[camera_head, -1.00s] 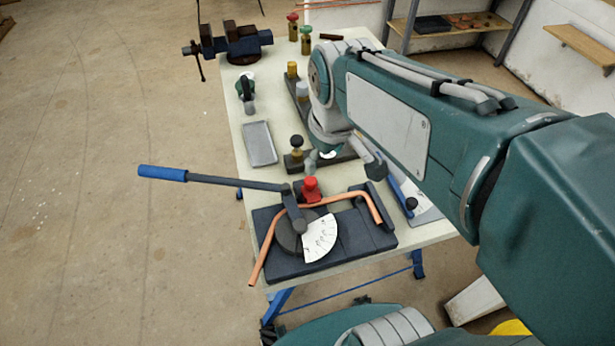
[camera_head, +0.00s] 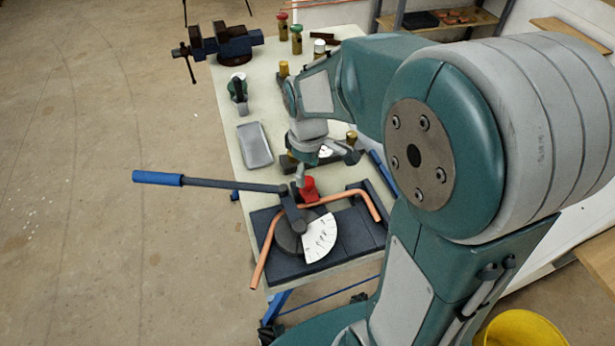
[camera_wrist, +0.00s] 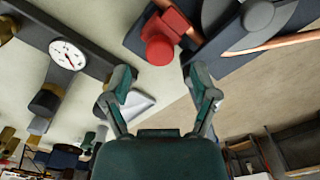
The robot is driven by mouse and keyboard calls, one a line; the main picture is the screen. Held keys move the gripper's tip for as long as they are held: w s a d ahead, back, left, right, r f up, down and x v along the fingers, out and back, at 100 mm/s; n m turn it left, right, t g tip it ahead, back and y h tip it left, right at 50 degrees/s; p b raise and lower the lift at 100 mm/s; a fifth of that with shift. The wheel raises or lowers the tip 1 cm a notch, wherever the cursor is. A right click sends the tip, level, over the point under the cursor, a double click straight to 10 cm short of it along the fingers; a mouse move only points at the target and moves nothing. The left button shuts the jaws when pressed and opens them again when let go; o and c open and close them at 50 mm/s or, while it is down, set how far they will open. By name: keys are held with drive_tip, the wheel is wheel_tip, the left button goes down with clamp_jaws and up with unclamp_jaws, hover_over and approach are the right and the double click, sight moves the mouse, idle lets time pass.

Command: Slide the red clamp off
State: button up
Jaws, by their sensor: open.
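The red clamp (camera_head: 308,188) sits on the dark pipe bender (camera_head: 345,235), beside the bent copper pipe (camera_head: 262,262). In the wrist view the red clamp (camera_wrist: 160,42) shows its round knob ahead of the fingers, slightly left of the middle between them. My gripper (camera_head: 325,170) is behind the clamp in the head view, close to it. Its two fingers (camera_wrist: 160,85) are spread apart in the wrist view with nothing between them. I cannot tell the exact gap from fingers to clamp.
The bender's long lever with a blue grip (camera_head: 158,178) juts left past the table edge. A grey tray (camera_head: 255,145) lies behind on the table. A dial gauge (camera_wrist: 67,55) on a dark block is near my gripper. A vise (camera_head: 225,42) stands at the far end.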

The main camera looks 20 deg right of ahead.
sight(308, 180)
drive_tip(key=shift+f, duration=1.55)
clamp_jaws()
drive_tip(key=shift+w, duration=1.6)
unclamp_jaws()
drive_tip(key=shift+w, duration=0.1)
drive_tip(key=shift+r, duration=0.1)
